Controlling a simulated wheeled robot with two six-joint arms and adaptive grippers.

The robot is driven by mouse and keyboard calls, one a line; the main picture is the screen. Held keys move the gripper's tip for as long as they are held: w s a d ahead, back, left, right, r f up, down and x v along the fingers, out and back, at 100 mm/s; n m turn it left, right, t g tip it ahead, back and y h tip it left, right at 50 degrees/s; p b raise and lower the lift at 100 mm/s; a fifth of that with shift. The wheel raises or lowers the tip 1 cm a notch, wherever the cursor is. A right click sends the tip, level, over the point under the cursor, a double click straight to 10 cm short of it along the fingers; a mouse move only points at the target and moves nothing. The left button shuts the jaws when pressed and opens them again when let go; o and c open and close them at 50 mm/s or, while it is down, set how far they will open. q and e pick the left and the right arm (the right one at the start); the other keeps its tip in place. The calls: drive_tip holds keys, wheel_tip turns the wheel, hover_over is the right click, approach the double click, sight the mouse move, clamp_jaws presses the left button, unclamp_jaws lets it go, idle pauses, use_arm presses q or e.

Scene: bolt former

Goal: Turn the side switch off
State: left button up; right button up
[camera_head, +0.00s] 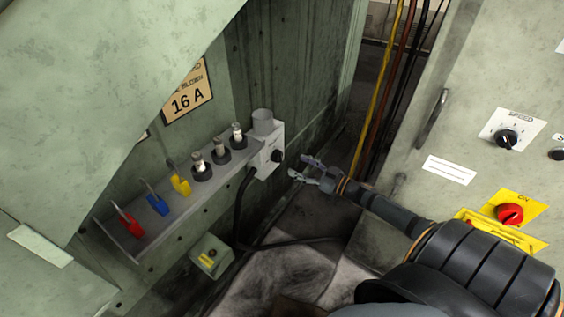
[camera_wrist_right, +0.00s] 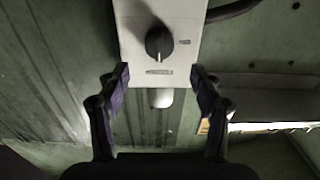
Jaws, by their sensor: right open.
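The side switch is a light grey box (camera_head: 268,150) with a black rotary knob (camera_head: 277,156), fixed at the right end of the shelf on the green wall. In the right wrist view the box (camera_wrist_right: 132,48) and its knob (camera_wrist_right: 159,43) lie straight ahead; the knob's pale mark points roughly down. My right gripper (camera_head: 305,170) is open and empty, just right of the knob and apart from it. In the wrist view its fingertips (camera_wrist_right: 162,76) stand either side of the lower box, short of the knob. My left gripper does not show.
A black cable hangs beneath the box. On the right is a grey cabinet (camera_head: 462,130) with a speed dial (camera_head: 505,139) and red knob (camera_head: 510,214). Hanging cables (camera_head: 382,85) pass behind my right arm.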

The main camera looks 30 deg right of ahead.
sight(281, 158)
drive_tip(key=b+x, duration=0.2)
drive_tip(key=x, duration=0.4)
drive_tip(key=shift+w+f, duration=0.1)
drive_tip(key=shift+f, duration=0.05)
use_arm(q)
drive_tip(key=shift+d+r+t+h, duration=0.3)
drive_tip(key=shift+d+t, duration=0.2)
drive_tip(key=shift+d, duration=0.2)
use_arm(e)
drive_tip(key=shift+w+a, duration=0.2)
drive_tip(key=shift+w, duration=0.35)
drive_tip(key=c, duration=1.1)
